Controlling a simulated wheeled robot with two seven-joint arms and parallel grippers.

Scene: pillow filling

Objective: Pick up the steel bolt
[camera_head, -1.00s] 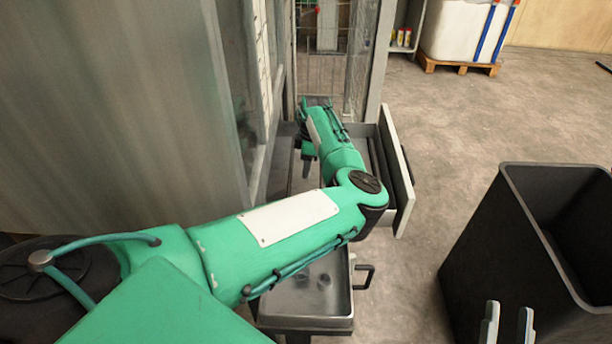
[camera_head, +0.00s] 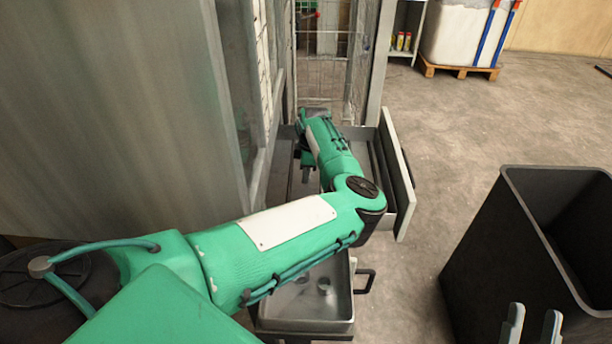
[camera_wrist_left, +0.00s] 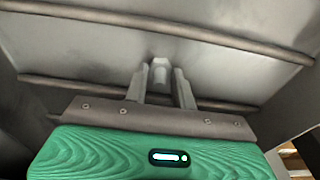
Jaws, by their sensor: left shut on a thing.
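The steel bolt (camera_wrist_left: 160,71) shows its pale hexagonal head between my left fingertips in the left wrist view. My left gripper (camera_wrist_left: 160,84) is shut on it, over the open metal drawer. In the head view my left gripper (camera_head: 306,170) is small and mostly covered by my green arm, and I cannot make out the bolt there. My right gripper (camera_head: 532,324) shows only two grey fingers, apart with nothing between them, at the bottom edge in front of the black bin.
The open drawer (camera_head: 402,185) has raised walls around my left gripper, and dark rods cross it. A metal tray (camera_head: 335,312) lies below my left arm. A large black bin (camera_head: 478,235) stands at the right. A cabinet wall (camera_head: 110,110) is close on the left.

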